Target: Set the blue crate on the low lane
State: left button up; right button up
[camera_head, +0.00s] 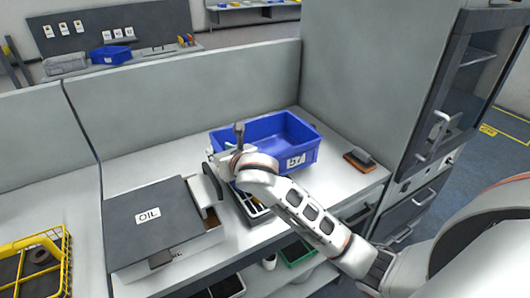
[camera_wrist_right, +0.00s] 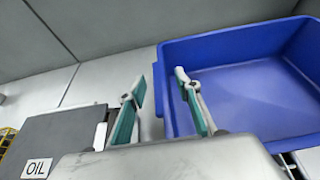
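The blue crate (camera_head: 290,130) stands empty and upright on the grey worktop against the back panel. It fills the right side of the wrist view (camera_wrist_right: 240,85). My right gripper (camera_head: 226,150) is at the crate's left end. Its teal-padded fingers (camera_wrist_right: 160,100) are apart, with nothing clamped between them. In the wrist view one finger overlaps the crate's inside and the other is left of its left wall; whether either touches is unclear. A lower shelf (camera_head: 262,283) under the worktop is partly hidden by my right arm. My left gripper is out of view.
A dark-lidded OIL box (camera_head: 150,222) stands left of the crate, close to my gripper. A brush-like block (camera_head: 360,160) lies to the crate's right. A yellow wire basket (camera_head: 62,262) is far left. A green bin (camera_head: 297,252) sits below the worktop. A tall cabinet (camera_head: 400,110) bounds the right.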

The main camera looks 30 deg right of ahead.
jog(key=shift+w+f, duration=0.15)
jog(key=shift+w, duration=0.3)
grip_shut()
jog(key=shift+r, duration=0.2)
